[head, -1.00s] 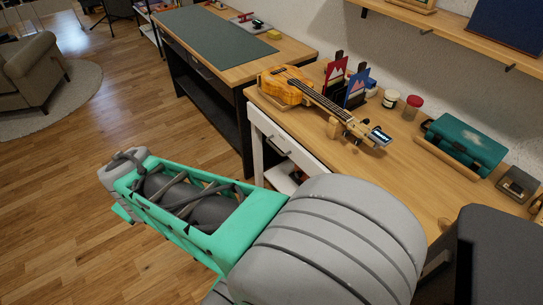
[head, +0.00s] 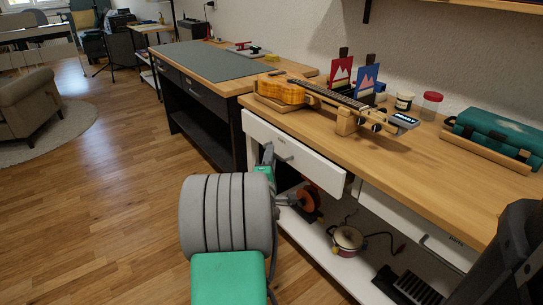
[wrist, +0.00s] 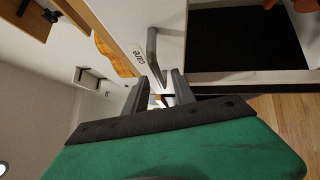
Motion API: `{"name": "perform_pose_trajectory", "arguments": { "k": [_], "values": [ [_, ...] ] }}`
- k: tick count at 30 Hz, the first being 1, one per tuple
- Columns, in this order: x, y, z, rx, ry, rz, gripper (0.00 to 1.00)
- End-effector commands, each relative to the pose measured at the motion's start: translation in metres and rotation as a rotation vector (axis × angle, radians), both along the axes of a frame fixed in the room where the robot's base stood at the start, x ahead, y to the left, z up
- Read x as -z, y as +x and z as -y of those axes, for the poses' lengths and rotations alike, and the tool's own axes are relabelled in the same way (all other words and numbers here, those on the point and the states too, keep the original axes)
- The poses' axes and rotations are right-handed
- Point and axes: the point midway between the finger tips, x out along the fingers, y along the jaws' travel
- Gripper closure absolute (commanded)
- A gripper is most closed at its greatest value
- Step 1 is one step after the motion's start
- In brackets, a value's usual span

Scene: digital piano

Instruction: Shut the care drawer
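The care drawer (head: 290,150) is the white drawer under the left end of the wooden bench. Its front stands a little out from the bench, so it looks partly open. Its grey bar handle (head: 285,156) is on the front. In the wrist view the handle (wrist: 152,48) is close ahead, beside the "care" label (wrist: 138,52). My gripper (wrist: 158,92) is open, with its fingers apart at the near end of the handle; I cannot tell if they touch it. In the head view my gripper (head: 268,158) is at the drawer front, partly hidden by my arm.
A second white drawer (head: 410,232) is to the right. A guitar (head: 285,90) lies on the bench top. The lower shelf holds an orange spool (head: 307,199) and a pot (head: 346,239). A dark workbench (head: 205,105) stands to the left. Wooden floor is free in front.

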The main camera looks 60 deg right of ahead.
Motion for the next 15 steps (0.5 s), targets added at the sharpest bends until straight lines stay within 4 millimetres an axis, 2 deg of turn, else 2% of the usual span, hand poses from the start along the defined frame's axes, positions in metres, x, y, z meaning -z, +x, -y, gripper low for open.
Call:
{"name": "perform_pose_trajectory", "arguments": {
  "k": [3,6,13,15],
  "values": [
    [0.000,0.005,0.017,0.002,0.000,0.001,0.68],
    [-0.002,0.008,0.023,0.000,0.001,0.002,0.68],
    [-0.003,0.009,0.024,-0.001,0.002,0.001,0.68],
    [-0.003,0.009,0.024,-0.001,0.002,0.001,0.74]
  ]
}}
